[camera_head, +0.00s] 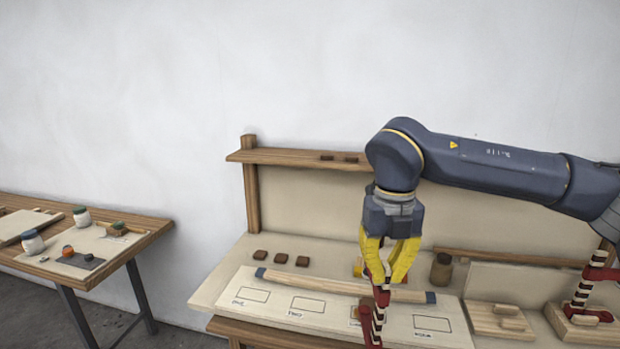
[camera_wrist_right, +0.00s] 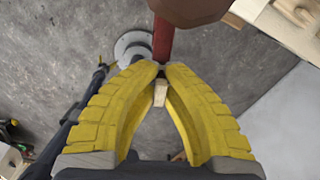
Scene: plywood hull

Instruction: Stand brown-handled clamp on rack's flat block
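My right gripper (camera_head: 386,280) points down over the front of the bench, its yellow fingers shut on a red clamp (camera_head: 378,318) with dark and pale bands. The clamp hangs roughly upright in front of the labelled board. In the right wrist view the fingertips (camera_wrist_right: 160,70) meet at the clamp's red bar (camera_wrist_right: 162,42), and a brown part, likely its handle (camera_wrist_right: 190,10), shows at the top edge. A low, flat wooden block (camera_head: 492,322) with small pieces on it lies to the right. My left gripper is not in view.
Another red banded clamp (camera_head: 586,290) stands on a wooden block (camera_head: 588,332) at the far right. A curved wooden strip (camera_head: 320,283) lies across the labelled board (camera_head: 235,295). A brown jar (camera_head: 441,270) stands behind. A side table (camera_head: 140,240) is at left.

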